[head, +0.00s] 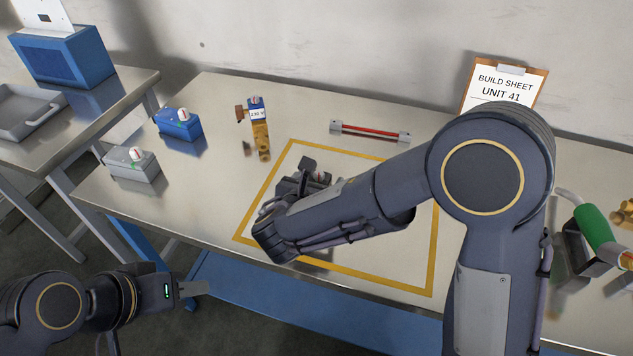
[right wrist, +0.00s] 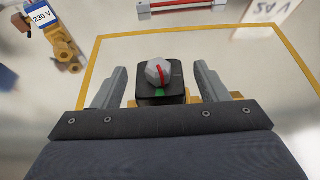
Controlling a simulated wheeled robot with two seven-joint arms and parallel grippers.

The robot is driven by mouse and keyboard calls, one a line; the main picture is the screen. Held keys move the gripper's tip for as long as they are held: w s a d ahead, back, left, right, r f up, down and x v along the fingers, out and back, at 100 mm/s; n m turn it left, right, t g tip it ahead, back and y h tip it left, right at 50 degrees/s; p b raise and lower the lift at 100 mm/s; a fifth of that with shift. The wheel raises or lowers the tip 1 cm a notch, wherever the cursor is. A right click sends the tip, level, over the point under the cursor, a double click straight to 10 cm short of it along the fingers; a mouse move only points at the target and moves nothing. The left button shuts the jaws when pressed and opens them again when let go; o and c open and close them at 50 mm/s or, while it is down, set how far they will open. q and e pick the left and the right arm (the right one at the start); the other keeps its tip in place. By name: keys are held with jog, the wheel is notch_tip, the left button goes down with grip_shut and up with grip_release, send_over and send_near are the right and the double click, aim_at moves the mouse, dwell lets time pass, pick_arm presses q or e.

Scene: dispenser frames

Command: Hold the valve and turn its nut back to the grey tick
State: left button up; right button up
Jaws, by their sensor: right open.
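A black block with a grey knob (right wrist: 159,72) on top, marked by a red line, lies inside the yellow outline; I take it for the valve and its nut. A green mark (right wrist: 159,92) shows at the knob's foot, and brassy parts (right wrist: 194,100) show low beside the block. I cannot make out a grey tick. My right gripper (right wrist: 160,88) is open, one finger on each side of the block, with visible gaps. In the head view my right gripper (head: 306,182) and arm hide most of it. My left gripper (head: 200,288) is empty off the table's front edge; its opening is unclear.
A brass fitting with a 230 V tag (head: 258,114), a blue box (head: 178,124) and a grey box (head: 132,163) stand at left. A red bar in grey holders (head: 370,132) lies behind the outline. A green-bodied part (head: 597,227) stands at far right.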

jog(key=c, duration=1.5)
jog(key=shift+o, duration=0.2)
